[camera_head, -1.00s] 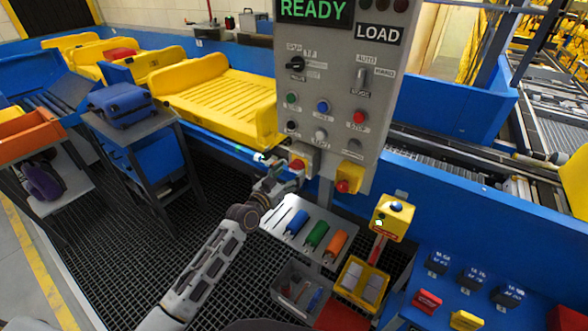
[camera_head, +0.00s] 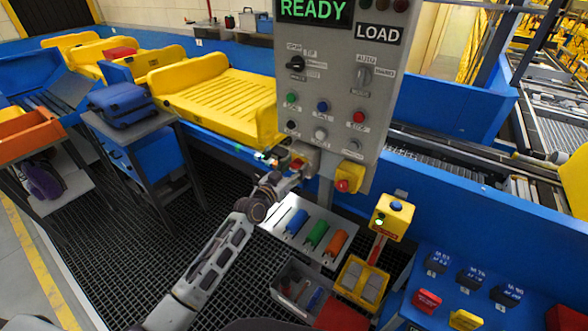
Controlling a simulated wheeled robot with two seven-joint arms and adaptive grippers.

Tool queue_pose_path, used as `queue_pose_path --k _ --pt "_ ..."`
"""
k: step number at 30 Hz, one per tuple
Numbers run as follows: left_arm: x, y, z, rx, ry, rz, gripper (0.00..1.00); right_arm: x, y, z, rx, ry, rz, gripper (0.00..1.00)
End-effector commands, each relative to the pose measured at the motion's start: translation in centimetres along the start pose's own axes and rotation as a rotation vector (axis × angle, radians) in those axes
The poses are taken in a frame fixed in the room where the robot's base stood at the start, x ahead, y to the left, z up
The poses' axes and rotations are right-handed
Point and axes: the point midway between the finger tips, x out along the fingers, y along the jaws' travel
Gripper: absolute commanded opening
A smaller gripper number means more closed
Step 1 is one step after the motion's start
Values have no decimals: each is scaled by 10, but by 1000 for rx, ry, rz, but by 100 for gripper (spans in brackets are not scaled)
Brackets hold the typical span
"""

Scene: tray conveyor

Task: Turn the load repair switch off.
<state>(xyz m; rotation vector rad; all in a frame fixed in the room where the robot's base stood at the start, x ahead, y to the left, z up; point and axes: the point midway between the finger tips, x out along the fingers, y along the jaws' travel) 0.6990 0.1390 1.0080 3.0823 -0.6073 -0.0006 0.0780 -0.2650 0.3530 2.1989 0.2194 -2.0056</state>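The grey control panel (camera_head: 330,110) stands upright in the middle under a green READY display and a LOAD sign. A black rotary switch (camera_head: 296,63) is at its upper left, and a grey selector switch (camera_head: 364,76) is at its upper right. My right gripper is not in view.
Push buttons fill the panel's lower half. A yellow box with a red button (camera_head: 347,178) juts out below. A shelf (camera_head: 335,215) with blue, green and orange cylinders and a yellow pedestal box (camera_head: 393,217) stand nearby. A yellow tray (camera_head: 215,100) lies behind, left.

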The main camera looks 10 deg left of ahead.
Motion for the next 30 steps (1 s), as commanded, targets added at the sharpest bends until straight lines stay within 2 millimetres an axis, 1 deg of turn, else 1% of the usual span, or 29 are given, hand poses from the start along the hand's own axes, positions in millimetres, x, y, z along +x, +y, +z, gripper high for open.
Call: queue_pose_path --k 1,3,5,17,23,30 --pt "0 0 0 0 0 0 40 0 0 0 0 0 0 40" --pt "0 0 0 0 0 0 31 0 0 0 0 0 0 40" --pt "0 0 0 0 0 0 24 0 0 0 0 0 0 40" --pt "0 0 0 -48 0 0 24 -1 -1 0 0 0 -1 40" --pt "0 -1 0 -142 0 0 24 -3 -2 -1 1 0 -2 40" --pt "0 -1 -1 -315 1 0 24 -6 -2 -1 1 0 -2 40"
